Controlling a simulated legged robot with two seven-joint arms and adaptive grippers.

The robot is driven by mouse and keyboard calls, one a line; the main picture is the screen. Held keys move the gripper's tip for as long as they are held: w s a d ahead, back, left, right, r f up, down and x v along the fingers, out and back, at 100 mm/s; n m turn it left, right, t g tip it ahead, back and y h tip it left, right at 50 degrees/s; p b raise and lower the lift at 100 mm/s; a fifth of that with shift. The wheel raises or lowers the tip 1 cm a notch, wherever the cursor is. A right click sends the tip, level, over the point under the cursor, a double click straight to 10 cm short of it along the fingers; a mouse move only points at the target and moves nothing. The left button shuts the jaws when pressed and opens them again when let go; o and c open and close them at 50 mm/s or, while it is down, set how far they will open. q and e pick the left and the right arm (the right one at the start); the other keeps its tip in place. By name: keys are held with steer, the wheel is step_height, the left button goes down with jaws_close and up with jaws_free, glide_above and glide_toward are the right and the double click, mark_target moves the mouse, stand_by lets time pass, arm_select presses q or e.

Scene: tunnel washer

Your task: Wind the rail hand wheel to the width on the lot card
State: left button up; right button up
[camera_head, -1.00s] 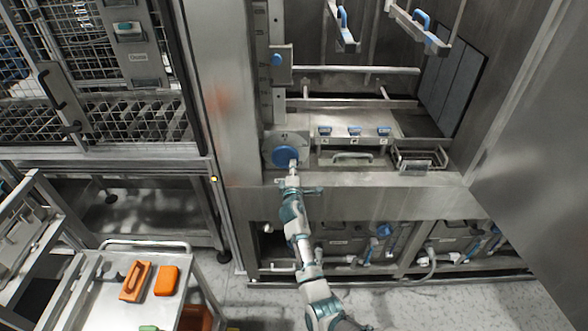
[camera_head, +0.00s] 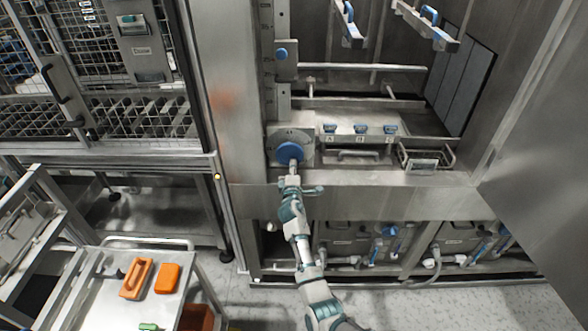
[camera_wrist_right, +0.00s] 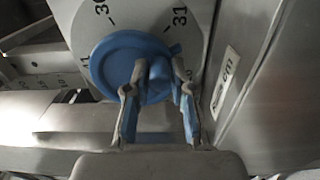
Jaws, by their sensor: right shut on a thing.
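The blue rail hand wheel (camera_head: 289,153) sits on a grey dial plate (camera_head: 306,134) at the lower left of the machine opening. In the right wrist view the wheel (camera_wrist_right: 118,68) covers part of the plate, whose printed marks include "31" at the upper right. My right gripper (camera_head: 293,166) is at the wheel's lower edge. In the right wrist view its fingers (camera_wrist_right: 160,75) are shut on the wheel's blue handle knob (camera_wrist_right: 159,84). I cannot make out a readable lot card. My left gripper is not in view.
A vertical scale (camera_head: 266,50) and a blue-knobbed bracket (camera_head: 285,55) stand above the wheel. A trolley (camera_head: 110,295) at lower left carries orange items (camera_head: 167,278).

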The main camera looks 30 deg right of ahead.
steer(key=shift+w+a+f, duration=0.25)
steer(key=shift+a+f, duration=0.05)
steer(key=shift+a, duration=0.2)
steer(key=shift+b, duration=0.3)
